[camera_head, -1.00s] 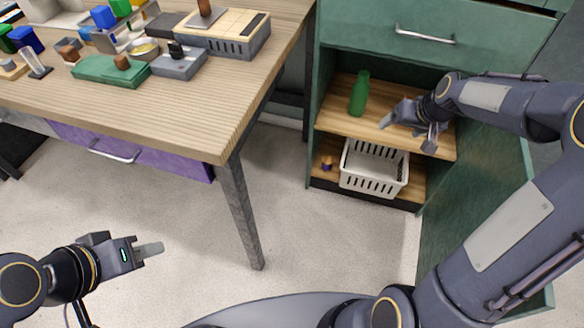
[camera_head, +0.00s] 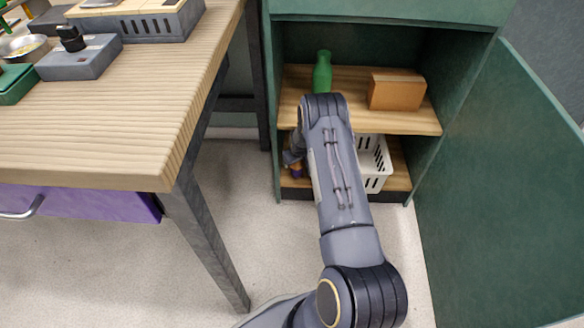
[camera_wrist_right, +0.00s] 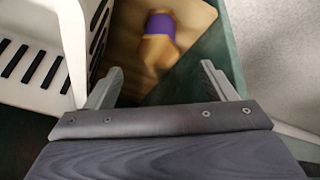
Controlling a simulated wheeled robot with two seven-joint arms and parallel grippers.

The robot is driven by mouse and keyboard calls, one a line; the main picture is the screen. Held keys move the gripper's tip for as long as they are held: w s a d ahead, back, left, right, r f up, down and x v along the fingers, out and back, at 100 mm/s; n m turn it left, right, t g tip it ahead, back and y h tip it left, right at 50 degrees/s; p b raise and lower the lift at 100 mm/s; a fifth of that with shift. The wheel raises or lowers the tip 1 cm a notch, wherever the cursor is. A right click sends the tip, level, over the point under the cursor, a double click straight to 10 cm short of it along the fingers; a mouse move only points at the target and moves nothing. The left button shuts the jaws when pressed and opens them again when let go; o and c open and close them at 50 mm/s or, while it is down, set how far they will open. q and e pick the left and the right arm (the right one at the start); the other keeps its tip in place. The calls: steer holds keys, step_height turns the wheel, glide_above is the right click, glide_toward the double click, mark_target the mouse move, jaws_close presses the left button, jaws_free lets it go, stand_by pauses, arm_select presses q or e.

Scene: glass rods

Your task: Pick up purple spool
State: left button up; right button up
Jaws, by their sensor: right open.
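The purple spool (camera_wrist_right: 160,26), a purple band between tan wooden ends, lies on the lower shelf board in the right wrist view. Only a small part of the spool (camera_head: 297,173) shows in the head view, at the shelf's left front. My right gripper (camera_wrist_right: 161,72) is open and empty, and the spool is ahead of its fingertips, roughly between their lines and apart from them. In the head view the right gripper (camera_head: 290,158) is mostly hidden behind my own arm, just above the spool. My left gripper is not in view.
A white slotted basket (camera_head: 373,160) stands right of the spool, and its wall (camera_wrist_right: 85,40) is close to the left finger. The green cabinet wall (camera_wrist_right: 226,40) is on the other side. The upper shelf (camera_head: 436,122) holds a green bottle (camera_head: 322,72) and brown box (camera_head: 397,89).

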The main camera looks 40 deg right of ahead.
mark_target(297, 165)
steer(key=b+x, duration=0.2)
steer(key=x, duration=0.2)
steer(key=b+x, duration=0.2)
steer(key=x, duration=0.1)
steer(key=shift+s+f, duration=0.1)
steer(key=shift+f, duration=0.35)
steer(key=c, duration=1.2)
